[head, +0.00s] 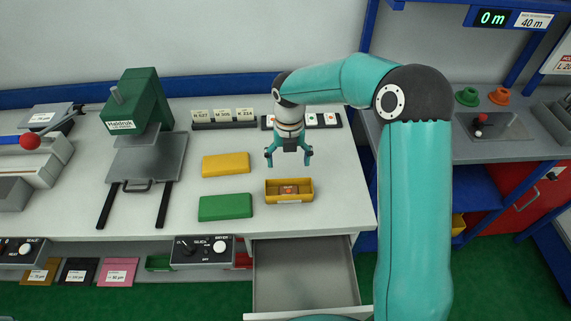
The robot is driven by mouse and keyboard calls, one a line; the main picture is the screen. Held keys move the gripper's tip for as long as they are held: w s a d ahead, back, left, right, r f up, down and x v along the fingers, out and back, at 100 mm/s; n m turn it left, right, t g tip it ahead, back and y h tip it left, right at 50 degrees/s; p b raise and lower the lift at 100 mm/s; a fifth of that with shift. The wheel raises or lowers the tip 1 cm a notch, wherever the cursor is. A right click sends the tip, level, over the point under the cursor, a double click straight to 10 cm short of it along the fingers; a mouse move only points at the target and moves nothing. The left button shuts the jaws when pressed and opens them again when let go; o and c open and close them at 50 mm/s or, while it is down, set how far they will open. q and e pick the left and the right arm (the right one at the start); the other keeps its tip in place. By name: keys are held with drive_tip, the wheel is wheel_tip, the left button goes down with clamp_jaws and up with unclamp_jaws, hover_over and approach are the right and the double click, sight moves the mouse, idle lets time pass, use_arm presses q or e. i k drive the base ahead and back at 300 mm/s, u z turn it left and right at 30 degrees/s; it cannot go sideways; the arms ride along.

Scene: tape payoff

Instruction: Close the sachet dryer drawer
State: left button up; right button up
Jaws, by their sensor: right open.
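A grey drawer (303,275) below the bench is pulled out, with its inside bare. Its front edge lies near the bottom of the head view, partly covered by my teal arm parts. A control box (205,250) marked "SILICA" with a black knob sits just left of the drawer. My right gripper (288,160) is open and empty, pointing down over the bench top behind the drawer. It is above and behind a small yellow tray (290,202). My left gripper is not in view.
The yellow tray holds a small orange-brown item. A yellow block (226,165) and a green block (226,207) lie left of it. A green press (140,105) stands further left. Labelled card holders (224,118) line the back.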

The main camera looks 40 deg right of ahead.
sight(293, 277)
drive_tip(key=k, duration=1)
